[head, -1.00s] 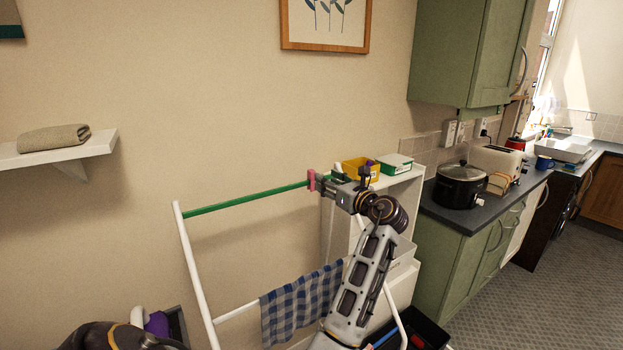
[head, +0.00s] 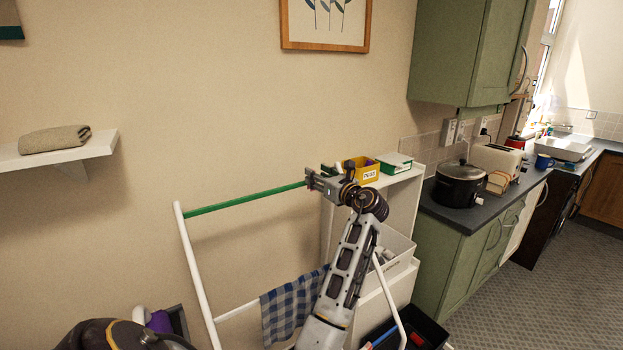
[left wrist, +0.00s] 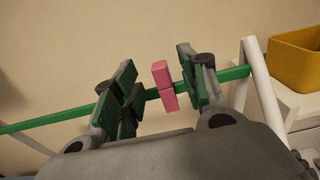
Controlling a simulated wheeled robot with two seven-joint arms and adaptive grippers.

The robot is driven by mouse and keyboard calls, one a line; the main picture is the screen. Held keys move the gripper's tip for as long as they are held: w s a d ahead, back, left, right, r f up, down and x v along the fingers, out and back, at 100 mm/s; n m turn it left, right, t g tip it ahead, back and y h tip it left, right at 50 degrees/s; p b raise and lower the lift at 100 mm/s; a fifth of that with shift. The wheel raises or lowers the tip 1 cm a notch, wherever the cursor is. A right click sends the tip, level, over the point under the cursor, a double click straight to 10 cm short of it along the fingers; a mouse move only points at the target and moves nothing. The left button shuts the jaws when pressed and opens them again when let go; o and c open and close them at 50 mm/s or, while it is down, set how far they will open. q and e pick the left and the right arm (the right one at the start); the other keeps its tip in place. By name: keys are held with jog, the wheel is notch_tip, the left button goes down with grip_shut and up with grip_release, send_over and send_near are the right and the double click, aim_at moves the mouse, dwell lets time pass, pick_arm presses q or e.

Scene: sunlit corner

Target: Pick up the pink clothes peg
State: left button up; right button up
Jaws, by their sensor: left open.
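The pink clothes peg (left wrist: 164,86) sits on the green top rail (left wrist: 60,120) of the drying rack; the rail also shows in the head view (head: 245,200). My left gripper (left wrist: 157,88) is open, with one finger on each side of the peg. The peg is nearer the right-hand finger, and a wider gap shows to the left-hand finger. In the head view my left gripper (head: 318,181) is at the right part of the rail and hides the peg. My right gripper is not in view.
A blue checked cloth (head: 290,308) hangs on the rack's lower bar. A yellow box (head: 361,169) and a green-and-white box (head: 395,163) stand on the white shelf unit just right of the gripper. The wall is close behind the rail.

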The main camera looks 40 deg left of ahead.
pick_arm(q)
jog(key=shift+p+x, duration=0.35)
jog(key=shift+x, duration=1.75)
jog(key=shift+c, duration=0.3)
jog(key=c, duration=0.7)
